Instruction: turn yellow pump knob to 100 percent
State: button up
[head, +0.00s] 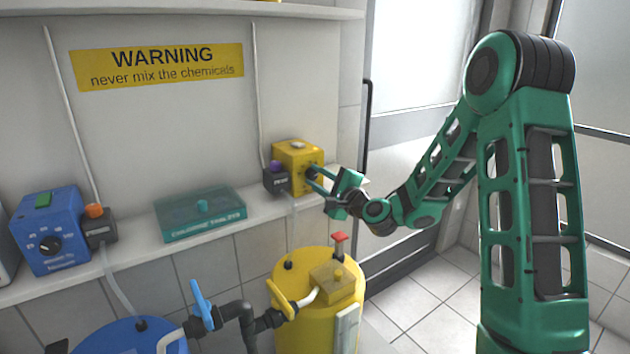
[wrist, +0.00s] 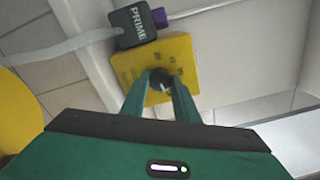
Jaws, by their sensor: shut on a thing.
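The yellow pump (head: 292,156) stands on the shelf near its right end, with a dark box and purple button at its left. In the wrist view the yellow pump (wrist: 181,58) shows its face with faint dial marks and the black knob (wrist: 159,78). My gripper (head: 314,178) reaches the pump's front face from the right. In the wrist view my gripper (wrist: 160,80) has its two green fingers on either side of the knob, shut on it. The knob's light pointer mark is partly visible, but I cannot read its setting.
A blue pump (head: 48,240) with an orange-topped box stands at the shelf's left, and a teal case (head: 200,215) lies between the pumps. A thin hose hangs from the yellow pump's side box.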

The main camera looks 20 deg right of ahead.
jog(key=shift+d+f, duration=0.1)
jog(key=shift+f, duration=0.2)
jog(key=o, duration=1)
jog(key=shift+o, duration=0.3)
jog(key=shift+r, duration=0.1)
jog(key=v, duration=1)
jog(key=shift+s, duration=0.3)
